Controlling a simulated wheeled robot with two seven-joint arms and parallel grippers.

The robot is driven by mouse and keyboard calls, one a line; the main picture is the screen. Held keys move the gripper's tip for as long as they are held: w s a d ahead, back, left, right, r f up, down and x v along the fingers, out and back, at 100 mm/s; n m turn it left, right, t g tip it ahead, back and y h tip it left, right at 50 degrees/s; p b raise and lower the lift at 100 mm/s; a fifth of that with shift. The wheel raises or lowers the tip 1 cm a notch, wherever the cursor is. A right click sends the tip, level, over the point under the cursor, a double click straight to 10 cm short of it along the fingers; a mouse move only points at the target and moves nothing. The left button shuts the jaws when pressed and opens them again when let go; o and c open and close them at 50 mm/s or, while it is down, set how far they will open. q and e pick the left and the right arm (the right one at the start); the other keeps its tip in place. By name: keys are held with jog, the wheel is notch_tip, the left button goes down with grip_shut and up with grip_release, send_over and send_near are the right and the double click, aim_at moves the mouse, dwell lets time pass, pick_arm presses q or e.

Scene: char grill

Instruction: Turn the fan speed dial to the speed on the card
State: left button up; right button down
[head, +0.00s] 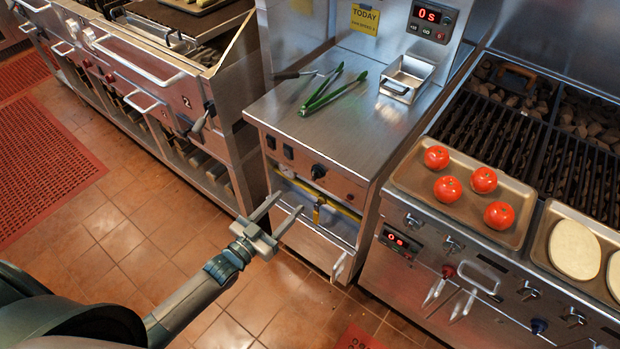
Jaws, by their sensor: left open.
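A yellow card (364,20) on the steel back panel reads "TODAY" with a smaller line below that I cannot read surely. A round black dial (318,172) sits on the front panel of the middle steel counter; its setting is too small to read, and no label shows that it is the fan dial. My left gripper (290,202) is open and empty, in front of this counter. In the picture its fingertips are below and left of the black dial, apart from it. My right gripper is out of view.
Green-handled tongs (330,92) and a small steel pan (406,78) lie on the counter (355,125). An open compartment with yellow pipes (325,203) is below. A tomato tray (407,178) rests by the grill at right.

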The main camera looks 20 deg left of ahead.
aim_at(313, 177)
pick_arm(q)
jog(key=p+x, duration=0.2)
jog(key=x, duration=0.9)
jog(key=shift+w, duration=0.3)
jog(key=c, duration=1)
